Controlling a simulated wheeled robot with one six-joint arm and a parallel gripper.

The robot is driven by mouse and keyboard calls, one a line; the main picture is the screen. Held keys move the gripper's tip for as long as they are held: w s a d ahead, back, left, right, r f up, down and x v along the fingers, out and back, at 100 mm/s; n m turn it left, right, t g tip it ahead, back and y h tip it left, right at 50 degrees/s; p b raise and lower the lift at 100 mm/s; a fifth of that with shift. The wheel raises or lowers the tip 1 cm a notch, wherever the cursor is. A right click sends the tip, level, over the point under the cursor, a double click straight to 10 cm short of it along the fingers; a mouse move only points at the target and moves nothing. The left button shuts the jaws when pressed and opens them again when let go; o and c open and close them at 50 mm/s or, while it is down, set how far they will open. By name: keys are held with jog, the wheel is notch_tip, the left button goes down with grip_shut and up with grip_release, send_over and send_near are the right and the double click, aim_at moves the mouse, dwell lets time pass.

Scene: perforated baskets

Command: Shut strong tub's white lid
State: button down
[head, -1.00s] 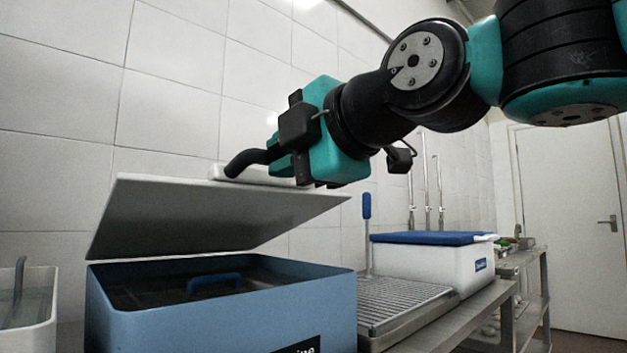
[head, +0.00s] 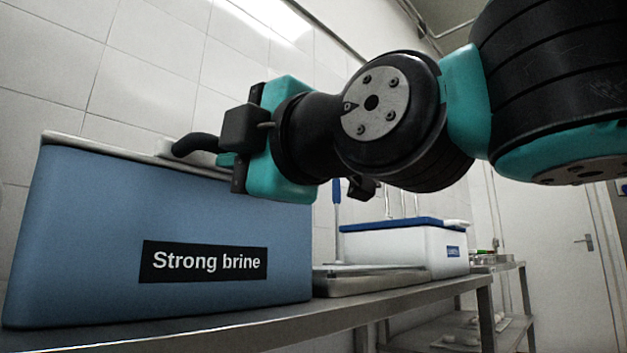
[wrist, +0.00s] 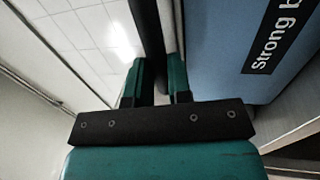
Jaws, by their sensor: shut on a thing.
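The blue tub (head: 80,235) labelled "Strong brine" stands on the metal bench at the left of the head view. Its side also shows at the right of the wrist view (wrist: 215,40). The white lid (head: 105,151) lies flat along the tub's top edge, with no clear gap visible from this low angle. My gripper (head: 228,160) is at the lid's right part, shut on its black handle (head: 192,145). In the wrist view the teal fingers of my gripper (wrist: 160,80) sit on either side of the dark handle bar (wrist: 150,40). The tub's inside is hidden.
A metal draining tray (head: 365,282) is right of the tub on the bench (head: 400,300). Beyond it stands a white box with a blue lid (head: 390,225). A blue-handled tool (head: 336,190) stands upright behind. A tiled wall (head: 130,75) is behind the tub.

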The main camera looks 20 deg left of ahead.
jog(key=shift+w+a+f, duration=0.15)
jog(key=shift+f, duration=0.4)
jog(key=c, duration=1.1)
grip_release()
jog(key=shift+o, duration=0.2)
jog(key=shift+r, duration=0.1)
jog(key=b+v, duration=1.7)
jog(key=shift+d, duration=0.25)
